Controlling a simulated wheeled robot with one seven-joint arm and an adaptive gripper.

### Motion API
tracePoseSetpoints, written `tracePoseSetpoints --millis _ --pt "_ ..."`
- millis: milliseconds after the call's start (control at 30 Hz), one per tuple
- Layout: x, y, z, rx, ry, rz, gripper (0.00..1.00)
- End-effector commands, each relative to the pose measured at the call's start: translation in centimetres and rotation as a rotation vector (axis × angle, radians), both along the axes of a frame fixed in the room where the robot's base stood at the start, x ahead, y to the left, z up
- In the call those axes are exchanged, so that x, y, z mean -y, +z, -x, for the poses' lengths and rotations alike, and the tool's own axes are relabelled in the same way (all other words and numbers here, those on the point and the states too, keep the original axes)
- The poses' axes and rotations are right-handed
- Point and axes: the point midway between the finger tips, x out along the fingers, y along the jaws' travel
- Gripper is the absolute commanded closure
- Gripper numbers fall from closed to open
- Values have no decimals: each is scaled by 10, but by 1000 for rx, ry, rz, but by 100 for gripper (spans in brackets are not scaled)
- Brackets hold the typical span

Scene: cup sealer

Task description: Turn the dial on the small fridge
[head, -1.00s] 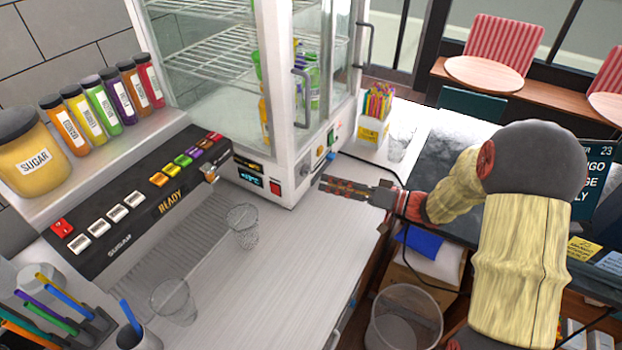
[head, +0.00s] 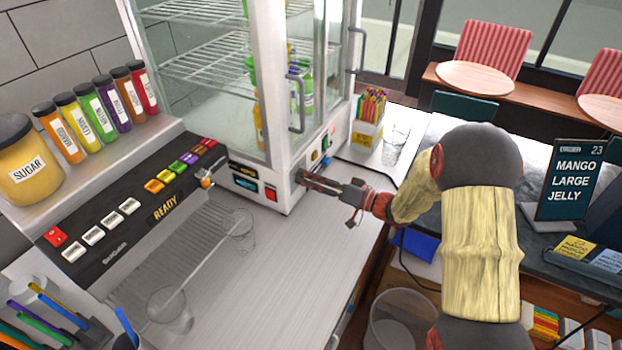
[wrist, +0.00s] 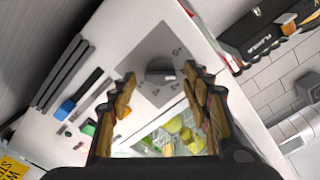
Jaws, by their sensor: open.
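The small fridge (head: 271,90) is a white cabinet with glass sides and wire shelves, in the middle of the head view. In the wrist view the dial (wrist: 160,66) is a dark round knob on a grey square panel with small marks around it. My gripper (head: 305,180) is at the fridge's lower side panel in the head view and hides the dial there. In the wrist view my gripper (wrist: 162,80) is open, with one fingertip on each side of the dial. Whether the fingers touch it I cannot tell.
Blue and green buttons (wrist: 66,109) sit beside the dial panel. The READY button machine (head: 150,190) stands left of the fridge. The counter below my gripper is clear.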

Motion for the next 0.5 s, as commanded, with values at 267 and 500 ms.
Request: tracePoseSetpoints --millis 267,500 --pt "0 0 0 0 0 0 56" --pt "0 0 0 -1 1 0 69"
